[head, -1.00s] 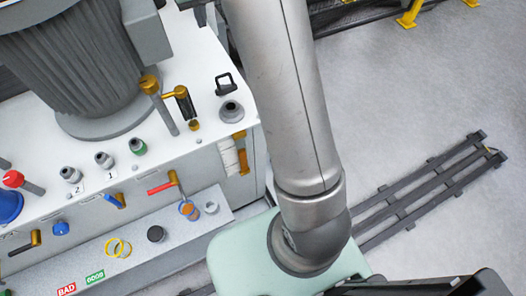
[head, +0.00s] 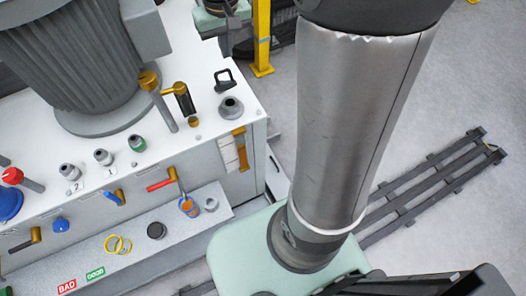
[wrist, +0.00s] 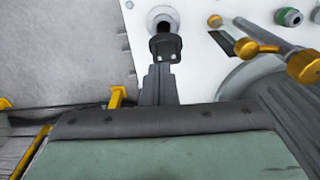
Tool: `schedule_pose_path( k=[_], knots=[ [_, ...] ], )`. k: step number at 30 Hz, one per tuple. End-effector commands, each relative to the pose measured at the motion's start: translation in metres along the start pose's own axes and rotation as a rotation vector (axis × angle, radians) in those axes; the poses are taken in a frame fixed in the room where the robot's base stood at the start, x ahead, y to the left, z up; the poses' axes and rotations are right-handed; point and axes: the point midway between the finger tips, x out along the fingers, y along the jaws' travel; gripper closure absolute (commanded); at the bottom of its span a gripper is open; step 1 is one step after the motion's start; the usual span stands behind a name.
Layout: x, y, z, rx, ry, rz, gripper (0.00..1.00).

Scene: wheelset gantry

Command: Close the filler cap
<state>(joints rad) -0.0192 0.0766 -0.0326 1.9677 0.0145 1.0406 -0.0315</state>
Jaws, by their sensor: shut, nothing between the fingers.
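The filler neck is a grey round fitting (head: 231,107) on the white top of the cabinet, near its right corner. The filler cap (head: 224,80) is a black, frame-like lid standing up behind the neck, so it is open. In the wrist view the neck (wrist: 162,17) is at the top, with the black cap (wrist: 166,45) just below it. My gripper (wrist: 160,72) is seen from behind, its dark fingers together and empty, pointing at the cap. I cannot tell whether they touch the cap.
A post with a gold handle (head: 172,90) stands left of the cap and shows in the wrist view (wrist: 258,45). A large grey motor (head: 75,60) stands further left. Small fittings line the cabinet's front edge.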

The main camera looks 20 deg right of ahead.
Motion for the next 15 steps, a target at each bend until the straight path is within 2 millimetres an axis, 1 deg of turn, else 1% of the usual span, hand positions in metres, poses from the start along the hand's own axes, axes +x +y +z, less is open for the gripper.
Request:
schedule_pose_path(
  k=[1,7,14,15],
  knots=[
    [0.001,0.000,0.011,0.002,-0.002,0.000,1.00],
    [0.008,0.001,0.051,0.007,-0.015,0.003,1.00],
    [0.022,0.001,0.095,0.012,-0.028,0.005,1.00],
    [0.029,0.001,0.102,0.012,-0.032,0.006,1.00]
  ],
)
